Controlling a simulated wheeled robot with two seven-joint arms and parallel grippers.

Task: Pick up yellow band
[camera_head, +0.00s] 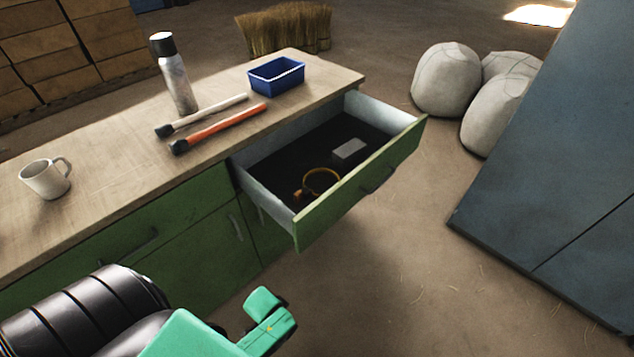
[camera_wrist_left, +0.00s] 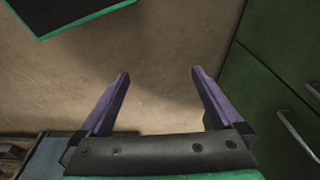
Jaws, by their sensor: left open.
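The yellow band (camera_head: 321,170) is a thin ring inside the open drawer (camera_head: 358,184), near its front left end. A small orange-yellow piece shows at its left side. My left gripper (camera_wrist_left: 160,74) is open and empty in the left wrist view, its two purple fingers apart over bare floor. In the head view my left arm comes in at the bottom left, below the drawer and well apart from the band; its fingertips are not clear there. The band is not in the left wrist view. My right gripper is in neither view.
A grey box (camera_head: 350,152) lies in the drawer near the band. A green cabinet front (camera_wrist_left: 262,75) is close on the right in the wrist view.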

